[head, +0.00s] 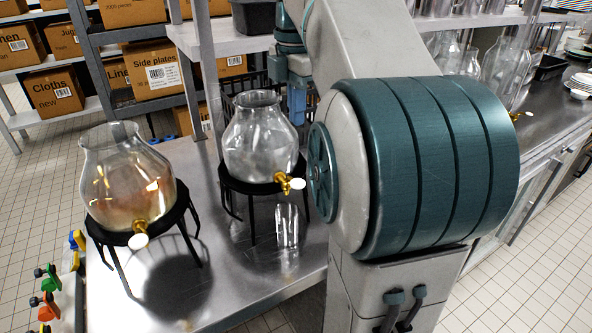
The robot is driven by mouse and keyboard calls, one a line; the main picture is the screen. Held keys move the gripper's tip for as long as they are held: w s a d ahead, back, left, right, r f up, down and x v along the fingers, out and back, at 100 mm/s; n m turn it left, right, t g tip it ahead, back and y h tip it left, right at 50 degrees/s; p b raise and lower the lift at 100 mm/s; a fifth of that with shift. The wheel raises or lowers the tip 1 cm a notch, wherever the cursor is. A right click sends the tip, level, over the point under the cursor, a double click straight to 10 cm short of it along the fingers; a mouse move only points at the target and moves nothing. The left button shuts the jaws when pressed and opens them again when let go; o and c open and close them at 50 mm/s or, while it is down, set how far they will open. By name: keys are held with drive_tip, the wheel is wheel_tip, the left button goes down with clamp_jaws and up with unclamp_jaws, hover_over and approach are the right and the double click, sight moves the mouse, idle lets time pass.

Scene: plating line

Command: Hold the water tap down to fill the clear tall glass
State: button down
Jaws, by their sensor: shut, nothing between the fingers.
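A clear round glass dispenser (262,140) stands on a black stand in mid-table. Its gold tap has a white knob (297,184) and faces right. A clear tall glass (287,226) stands on the steel table below that tap; I cannot make out any liquid in it. A second dispenser (128,185) on a black stand is at the left, with its own gold tap and white knob (138,241). My gripper (298,108) points down behind the middle dispenser's right side, shut and empty, apart from the tap. Its tips are partly hidden.
The steel table (225,285) is bare in front of the stands. A grey post (207,75) and a raised shelf (230,40) stand behind the dispensers. Coloured-handled tools (47,285) hang at the left table edge. My own arm hides much of the right side.

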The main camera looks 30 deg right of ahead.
sight(300, 187)
wheel_tip(300, 187, down, 14)
drive_tip(key=shift+r, duration=0.1)
idle(0.4)
idle(0.3)
drive_tip(key=shift+s+f+t+b, duration=0.2)
drive_tip(key=shift+t+b, duration=0.1)
drive_tip(key=shift+b, duration=0.4)
drive_tip(key=shift+f, duration=0.1)
drive_tip(key=f+t+b, duration=0.1)
drive_tip(key=b, duration=0.2)
drive_tip(key=s+f+t+b, duration=0.1)
drive_tip(key=b, duration=0.2)
drive_tip(key=shift+t, duration=0.3)
drive_tip(key=t+b, duration=0.1)
drive_tip(key=b, duration=0.2)
drive_tip(key=t+b, duration=0.1)
drive_tip(key=b, duration=0.2)
drive_tip(key=shift+s+d+f, duration=0.1)
drive_tip(key=shift+s+f, duration=0.2)
drive_tip(key=shift+s, duration=0.1)
